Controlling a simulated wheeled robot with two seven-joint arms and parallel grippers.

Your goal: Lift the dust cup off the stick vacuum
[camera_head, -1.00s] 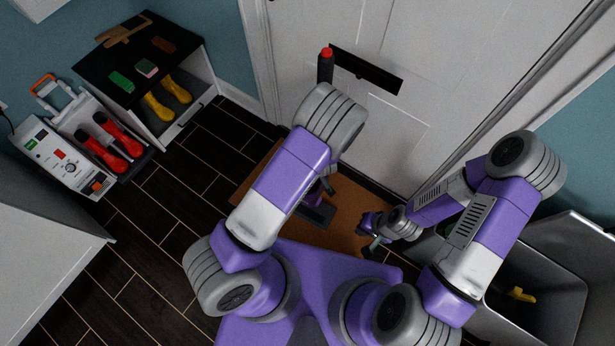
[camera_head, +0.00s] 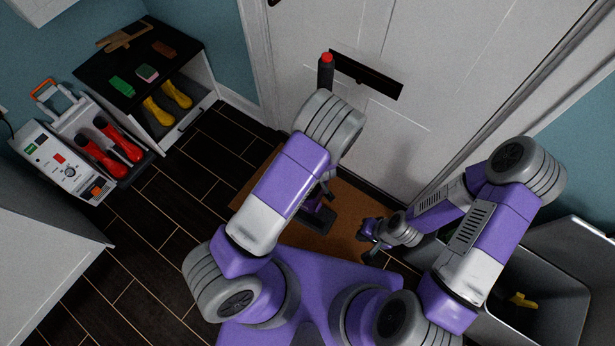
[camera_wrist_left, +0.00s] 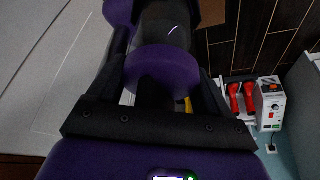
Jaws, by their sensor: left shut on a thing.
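The stick vacuum (camera_head: 326,72) shows in the head view as a dark upright handle with a red top, in front of the door. My left arm hides its middle. A dark and purple part, perhaps its foot (camera_head: 319,217), shows low on the brown mat. In the left wrist view my left gripper (camera_wrist_left: 165,78) is shut on the dust cup (camera_wrist_left: 163,68), a rounded purple and dark body between the two black fingers. Whether the cup is apart from the vacuum is hidden. My right gripper (camera_head: 372,237) hangs empty over the mat's right side, its jaw gap too small to judge.
The brown mat (camera_head: 258,190) lies before the white door (camera_head: 440,60). A grey bin (camera_head: 560,290) with a yellow item stands at right. A shoe cabinet (camera_head: 205,105) and a white machine (camera_head: 62,160) stand at left. Dark floor between is clear.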

